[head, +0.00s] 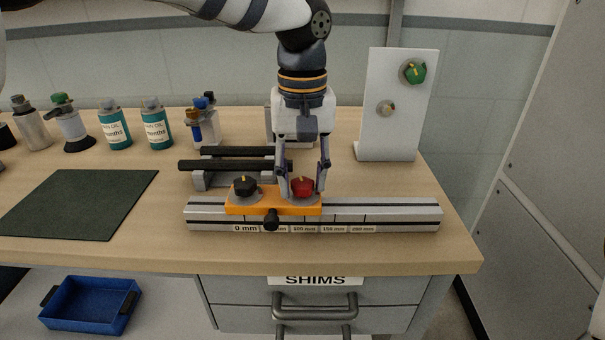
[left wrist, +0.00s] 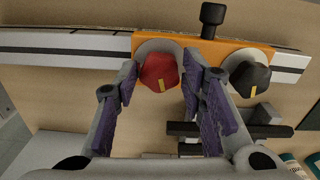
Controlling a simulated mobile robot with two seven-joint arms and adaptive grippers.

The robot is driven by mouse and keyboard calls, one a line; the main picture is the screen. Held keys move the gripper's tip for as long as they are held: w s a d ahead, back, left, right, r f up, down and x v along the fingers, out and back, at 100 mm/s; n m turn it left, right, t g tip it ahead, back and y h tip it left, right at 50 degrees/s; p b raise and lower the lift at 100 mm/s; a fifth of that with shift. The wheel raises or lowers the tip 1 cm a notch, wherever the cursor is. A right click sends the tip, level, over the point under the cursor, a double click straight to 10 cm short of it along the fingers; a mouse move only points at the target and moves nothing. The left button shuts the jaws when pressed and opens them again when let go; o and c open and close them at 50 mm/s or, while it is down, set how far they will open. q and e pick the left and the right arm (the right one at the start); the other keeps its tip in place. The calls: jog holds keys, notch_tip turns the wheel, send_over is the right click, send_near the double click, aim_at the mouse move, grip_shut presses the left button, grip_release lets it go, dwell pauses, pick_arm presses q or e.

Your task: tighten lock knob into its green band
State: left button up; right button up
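An orange carriage (head: 238,208) sits on a silver rail (head: 385,213) marked in mm. It carries a red knob (head: 302,187) with a yellow mark, a black knob (head: 245,186) with a yellow mark, and a small black front knob (head: 271,219). My left gripper (head: 303,190) points down over the red knob. In the left wrist view the fingers (left wrist: 160,82) are open on both sides of the red knob (left wrist: 158,72), with gaps visible; the black knob (left wrist: 250,78) is outside them. Grey discs show under both knobs; I see no green band there. My right gripper is out of view.
A white upright panel (head: 390,128) at the back right bears a green knob (head: 414,72) and a smaller beige knob (head: 386,108). Black bars (head: 225,165) lie behind the rail. Bottles line the back left. A dark mat (head: 80,203) lies at left.

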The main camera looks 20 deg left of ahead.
pick_arm(q)
jog(key=c, duration=0.5)
jog(key=shift+m, duration=3)
jog(key=o, duration=1.2)
